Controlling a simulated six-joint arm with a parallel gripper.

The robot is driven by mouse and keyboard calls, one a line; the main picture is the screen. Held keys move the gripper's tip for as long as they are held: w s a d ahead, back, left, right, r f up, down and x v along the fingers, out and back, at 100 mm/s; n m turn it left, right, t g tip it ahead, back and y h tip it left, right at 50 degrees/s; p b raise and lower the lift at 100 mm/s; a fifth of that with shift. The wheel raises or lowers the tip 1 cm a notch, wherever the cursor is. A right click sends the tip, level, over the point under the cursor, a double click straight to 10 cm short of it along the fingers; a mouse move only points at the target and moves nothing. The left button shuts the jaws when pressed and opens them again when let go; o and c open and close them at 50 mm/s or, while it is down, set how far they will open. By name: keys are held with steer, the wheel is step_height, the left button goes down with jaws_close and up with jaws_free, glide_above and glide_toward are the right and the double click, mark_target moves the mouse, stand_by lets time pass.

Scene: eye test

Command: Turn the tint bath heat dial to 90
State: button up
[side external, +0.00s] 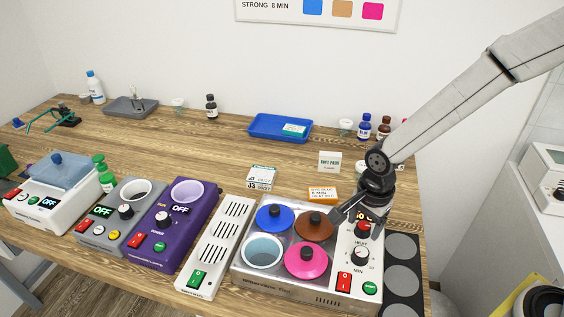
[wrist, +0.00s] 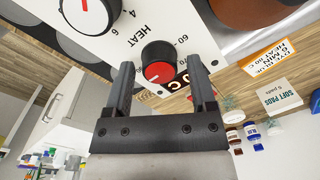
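The tint bath (side external: 300,290) is a silver unit at the front right, with a white control panel. Its heat dial (side external: 362,229) is a black knob with a red cap, and it also shows in the wrist view (wrist: 158,65). A short white mark is on the red cap; numbers 60 and 70 are readable beside the knob. My gripper (wrist: 160,62) is open, with one finger on each side of the dial and gaps visible between. Contact is not visible. The heat display (wrist: 181,84) is partly hidden behind the knob and a finger; its full reading cannot be told.
The minutes dial (side external: 360,257), red switch (side external: 344,283) and green start button (side external: 371,287) sit nearby on the panel. Pots with blue (side external: 274,217), brown (side external: 314,226) and pink (side external: 306,260) lids stand left of it. An orange card (side external: 322,193) lies behind.

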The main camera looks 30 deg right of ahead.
mark_target(366, 226)
stand_by(0.4)
steer(key=shift+s+r, duration=0.15)
steer(key=shift+r, duration=3.75)
steer(key=shift+d, duration=0.1)
steer(key=s+d+f+n+t, duration=0.2)
steer(key=s+d+n, duration=0.4)
steer(key=n, duration=0.9)
steer(key=shift+d+f+n, duration=0.3)
steer(key=shift+d+f, duration=0.2)
steer(key=shift+d, duration=0.75)
